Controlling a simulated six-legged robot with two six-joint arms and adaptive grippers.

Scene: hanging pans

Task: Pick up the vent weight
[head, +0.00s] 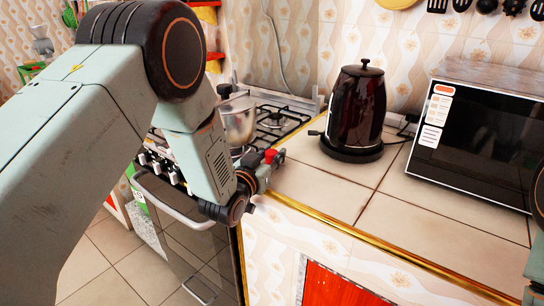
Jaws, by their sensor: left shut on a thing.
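My left gripper (266,172) is at the front right corner of the stove, beside the counter edge. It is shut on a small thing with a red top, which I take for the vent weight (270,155). The thing is small and partly hidden by the fingers, so its full shape does not show. A shiny metal pot (237,118) stands on the stove just behind my left wrist, partly covered by it. My right gripper is not in view; only parts of my right arm show at the right edge.
A gas stove (279,121) with black grates lies behind the gripper. A dark kettle (357,108) stands on the tiled counter (318,186), right of the gripper. A microwave (482,138) is farther right. The counter between gripper and kettle is clear.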

